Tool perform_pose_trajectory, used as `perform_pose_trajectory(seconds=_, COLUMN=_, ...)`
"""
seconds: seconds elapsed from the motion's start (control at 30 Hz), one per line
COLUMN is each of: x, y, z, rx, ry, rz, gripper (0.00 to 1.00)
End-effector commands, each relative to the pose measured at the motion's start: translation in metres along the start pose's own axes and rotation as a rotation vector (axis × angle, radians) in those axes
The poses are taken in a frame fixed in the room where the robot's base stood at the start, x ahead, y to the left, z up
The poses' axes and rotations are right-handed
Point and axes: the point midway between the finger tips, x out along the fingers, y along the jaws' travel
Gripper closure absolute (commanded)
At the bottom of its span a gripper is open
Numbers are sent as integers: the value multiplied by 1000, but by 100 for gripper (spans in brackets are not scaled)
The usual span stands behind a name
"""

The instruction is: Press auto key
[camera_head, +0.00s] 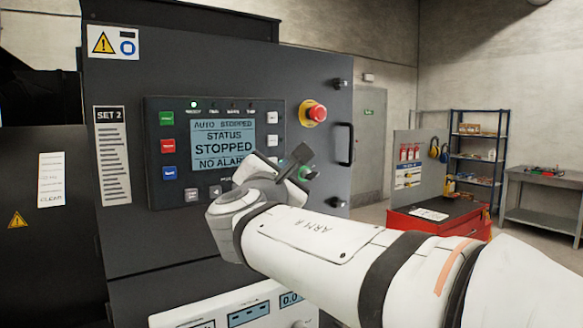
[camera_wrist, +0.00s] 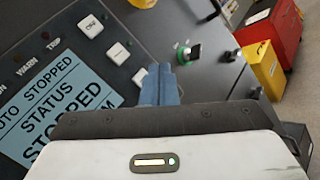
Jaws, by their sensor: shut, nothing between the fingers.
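The control panel (camera_head: 180,120) on the dark cabinet has a lit screen (camera_head: 222,143) reading AUTO STOPPED, STATUS, STOPPED, NO ALARM. Left of the screen are a green key (camera_head: 167,118), a red key (camera_head: 168,146) and a blue key (camera_head: 169,173); their labels are too small to read. White keys (camera_head: 272,117) line the right side; they also show in the wrist view (camera_wrist: 117,53). I cannot tell which is the auto key. My gripper (camera_wrist: 160,72) is shut and empty, in front of the panel's lower right; contact cannot be told. My arm hides part of the panel's bottom row.
A red emergency stop (camera_head: 314,113) on a yellow base sits right of the panel. A green-ringed rotary switch (camera_wrist: 188,52) is right of my fingertips in the wrist view. A door handle (camera_head: 346,144) sticks out farther right. A red tool cabinet (camera_head: 440,222) stands behind my arm.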

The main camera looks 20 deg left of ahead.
Motion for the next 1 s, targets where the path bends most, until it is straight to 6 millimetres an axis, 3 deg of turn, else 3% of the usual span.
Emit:
perform_pose_trajectory(seconds=0.43, x=-31, y=-23, z=20, rx=1, ry=1, rz=0, gripper=100)
perform_pose_trajectory(seconds=1.0, x=-33, y=-25, z=24, rx=0, ry=1, rz=-1, gripper=100)
